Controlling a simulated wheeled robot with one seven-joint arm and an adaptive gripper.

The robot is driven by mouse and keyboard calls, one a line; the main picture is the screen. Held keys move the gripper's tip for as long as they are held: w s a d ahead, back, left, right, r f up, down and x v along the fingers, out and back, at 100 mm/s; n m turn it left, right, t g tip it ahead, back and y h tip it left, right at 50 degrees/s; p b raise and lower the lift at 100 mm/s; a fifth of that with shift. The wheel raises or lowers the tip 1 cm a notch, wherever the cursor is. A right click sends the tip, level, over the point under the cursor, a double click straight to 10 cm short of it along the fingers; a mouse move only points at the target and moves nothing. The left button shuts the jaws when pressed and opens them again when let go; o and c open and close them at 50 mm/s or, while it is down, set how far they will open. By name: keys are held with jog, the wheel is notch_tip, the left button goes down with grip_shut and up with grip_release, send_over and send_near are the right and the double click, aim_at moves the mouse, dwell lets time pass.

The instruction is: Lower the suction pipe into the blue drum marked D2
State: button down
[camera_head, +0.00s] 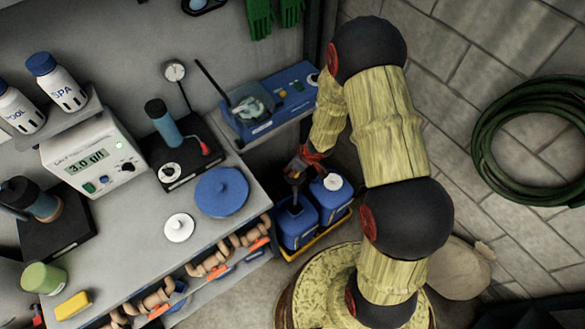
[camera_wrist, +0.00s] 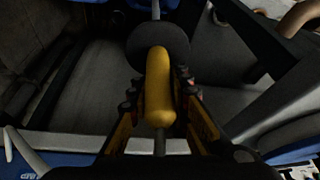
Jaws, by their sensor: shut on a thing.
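Two blue drums stand side by side in a yellow tray (camera_head: 317,241) on the floor: a left drum (camera_head: 297,228) and a right drum (camera_head: 334,205) with a white cap. I cannot read which is D2. My gripper (camera_head: 298,168) is above the left drum. In the wrist view my gripper (camera_wrist: 158,90) is shut on the yellow handle (camera_wrist: 158,85) of the suction pipe. A black disc (camera_wrist: 140,42) and a thin grey rod (camera_wrist: 156,10) lie beyond the handle, with blue at the top edge. Whether the rod's end is inside the drum is hidden.
A grey workbench (camera_head: 110,225) is at left, with a blue disc (camera_head: 221,192), meters and bottles on top. A blue instrument (camera_head: 268,105) sits behind the drums. A green hose coil (camera_head: 530,140) is at the right wall. The drums stand close to the bench end.

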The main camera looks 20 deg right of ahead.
notch_tip(320, 180, down, 31)
jog(key=b, duration=2.5)
dwell(1.1)
jog(key=shift+f, duration=0.35)
dwell(0.6)
jog(key=c, duration=1.7)
grip_release()
jog(key=shift+o, duration=0.6)
jog(key=shift+r, duration=0.1)
jog(key=v, duration=1.1)
jog(key=shift+s+r, duration=0.2)
jog(key=shift+r, duration=0.1)
jog(key=shift+d, duration=0.1)
